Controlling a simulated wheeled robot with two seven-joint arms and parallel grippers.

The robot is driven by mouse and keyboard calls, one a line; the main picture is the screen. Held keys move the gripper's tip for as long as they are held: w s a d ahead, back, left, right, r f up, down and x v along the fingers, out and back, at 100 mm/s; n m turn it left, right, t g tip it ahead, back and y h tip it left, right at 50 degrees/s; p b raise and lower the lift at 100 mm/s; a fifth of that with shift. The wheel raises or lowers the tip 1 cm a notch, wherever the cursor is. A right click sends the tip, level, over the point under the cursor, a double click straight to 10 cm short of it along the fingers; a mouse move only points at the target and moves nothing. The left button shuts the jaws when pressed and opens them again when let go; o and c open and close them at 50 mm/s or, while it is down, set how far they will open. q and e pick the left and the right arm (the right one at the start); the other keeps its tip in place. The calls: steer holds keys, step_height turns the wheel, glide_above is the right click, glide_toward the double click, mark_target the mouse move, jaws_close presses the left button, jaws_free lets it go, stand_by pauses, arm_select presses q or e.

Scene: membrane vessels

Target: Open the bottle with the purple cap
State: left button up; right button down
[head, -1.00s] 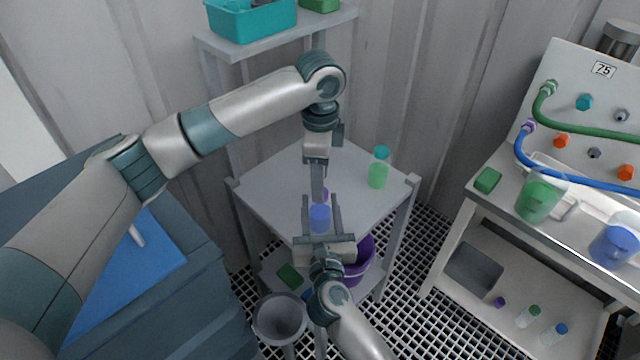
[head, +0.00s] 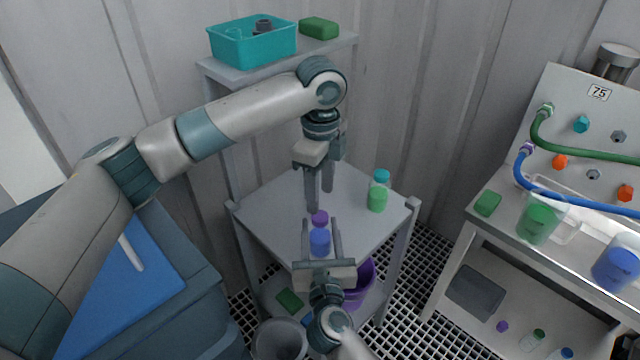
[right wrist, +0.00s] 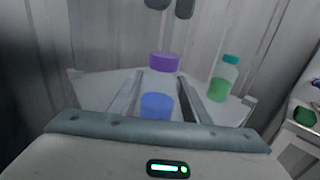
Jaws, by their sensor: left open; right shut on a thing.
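The bottle with the purple cap (head: 320,218) is clear and holds blue liquid (head: 320,241). It stands upright at the near part of the grey side table (head: 275,205). The bottle also shows in the right wrist view (right wrist: 157,104), with the cap (right wrist: 163,62) on its top. My right gripper (head: 321,235) is shut on the bottle's body, one finger on each side. My left gripper (head: 320,201) points down with its fingers apart, just above the cap and empty; its fingertips show at the top edge of the right wrist view (right wrist: 171,8).
A teal-capped bottle with green liquid (head: 378,193) stands to the right on the same table. A purple bucket (head: 361,283) is below. A teal bin (head: 252,43) sits on the upper shelf. The bench at right holds beakers (head: 538,224) and hoses.

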mark_target(320, 216)
arm_select(q)
steer(key=r+m, duration=0.1)
steer(key=m, duration=0.2)
steer(key=shift+r+m, duration=0.35)
steer(key=shift+m, duration=0.05)
steer(key=shift+f, duration=4)
steer(key=c, duration=1.1)
steer(key=n, duration=0.4)
steer(key=shift+n, duration=0.3)
steer(key=n, duration=0.5)
